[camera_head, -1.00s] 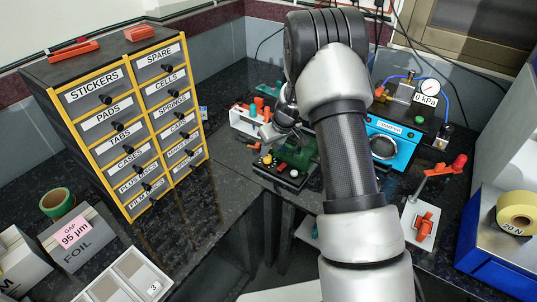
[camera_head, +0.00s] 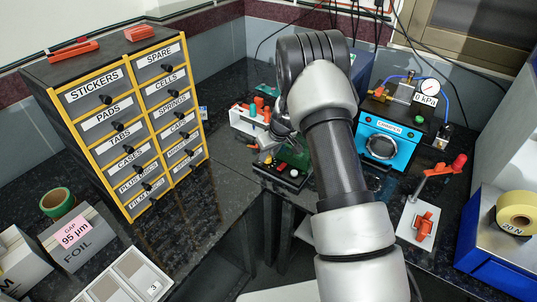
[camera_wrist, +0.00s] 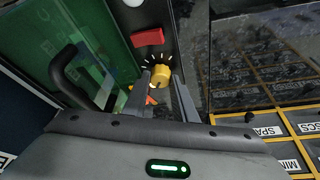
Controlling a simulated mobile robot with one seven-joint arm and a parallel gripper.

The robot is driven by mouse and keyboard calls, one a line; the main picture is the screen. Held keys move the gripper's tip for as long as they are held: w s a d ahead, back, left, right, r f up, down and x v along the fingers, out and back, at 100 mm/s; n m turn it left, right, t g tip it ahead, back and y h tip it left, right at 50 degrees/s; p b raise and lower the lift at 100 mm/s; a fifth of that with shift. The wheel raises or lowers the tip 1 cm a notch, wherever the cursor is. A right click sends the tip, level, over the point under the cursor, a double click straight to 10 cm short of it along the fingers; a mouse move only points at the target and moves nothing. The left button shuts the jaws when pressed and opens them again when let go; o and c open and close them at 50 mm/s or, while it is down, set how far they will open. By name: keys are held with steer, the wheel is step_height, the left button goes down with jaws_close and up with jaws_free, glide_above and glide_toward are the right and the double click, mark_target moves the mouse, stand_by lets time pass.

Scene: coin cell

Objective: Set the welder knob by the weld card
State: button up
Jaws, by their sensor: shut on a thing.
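The yellow welder knob (camera_wrist: 161,75) shows in the wrist view on a dark panel, with white tick marks around its far side. My gripper (camera_wrist: 163,82) has one finger on each side of the knob and is shut on it. The fingers hide part of the knob. In the head view the dark welder panel (camera_head: 290,173) stands on the bench, and my gripper (camera_head: 270,140) is above its left side; the knob is hard to make out there. A red button (camera_wrist: 148,36) sits beyond the knob. I cannot make out the weld card.
A green see-through shield (camera_wrist: 95,35) with a black handle (camera_wrist: 75,75) stands close left of my gripper. In the head view, a labelled drawer cabinet (camera_head: 125,118) is to the left, a blue crimper (camera_head: 385,143) to the right, and a white rack (camera_head: 243,125) behind.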

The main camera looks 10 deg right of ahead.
steer(key=m, duration=0.2)
steer(key=m+h, duration=0.1)
steer(key=m+h+p, duration=0.1)
steer(key=m, duration=0.1)
steer(key=shift+a+m, duration=0.25)
steer(key=shift+m, duration=0.05)
steer(key=m+h+p, duration=0.1)
steer(key=m, duration=0.1)
steer(key=shift+a+m, duration=0.1)
steer(key=shift+m, duration=0.2)
steer(key=m+h, duration=0.1)
steer(key=m, duration=0.1)
steer(key=shift+f+m, duration=0.1)
steer(key=shift+m, duration=0.3)
steer(key=m+b, duration=0.2)
steer(key=m+g+h+b, duration=0.1)
steer(key=m+b, duration=0.1)
steer(key=m, duration=0.1)
steer(key=shift+w+a+f+g+h, duration=0.15)
steer(key=shift+w+g+h, duration=0.05)
steer(key=shift+g+h, duration=0.1)
steer(key=m+g+b, duration=0.2)
steer(key=m+b, duration=0.1)
steer(key=m, duration=0.2)
steer(key=shift+w, duration=0.1)
steer(key=shift+a+r+m+b, duration=0.1)
steer(key=shift+r+m+b, duration=0.1)
steer(key=shift+m+b, duration=0.15)
